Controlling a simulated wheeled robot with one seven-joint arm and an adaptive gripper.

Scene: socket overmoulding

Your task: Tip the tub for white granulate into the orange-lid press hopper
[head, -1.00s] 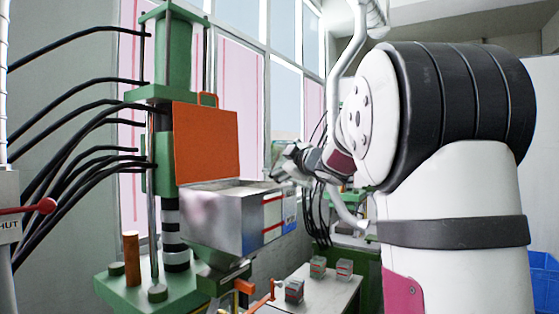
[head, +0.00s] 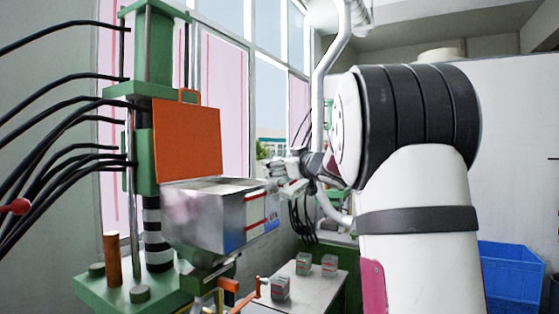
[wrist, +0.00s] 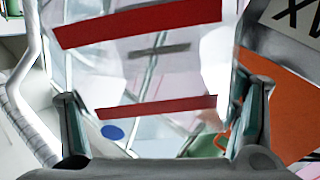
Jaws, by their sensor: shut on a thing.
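The press hopper (head: 205,218) is a metal bin on the green press, with its orange lid (head: 186,138) standing open at the back. Pale contents seem to show at its top. My gripper (head: 285,172) is right of the hopper's rim, small and partly hidden by my arm in the head view. In the wrist view my gripper (wrist: 160,118) is shut on the tub (wrist: 150,80), a pale, shiny, see-through-looking thing with two red bands and a blue dot. The tub's opening and contents cannot be made out. The orange lid also shows at the right (wrist: 285,95).
Three small grey blocks with red marks stand on a pale table (head: 318,290) below right of the hopper. A blue crate (head: 510,270) is at the far right. Black hoses (head: 60,150) run to the press from the left. Windows line the back.

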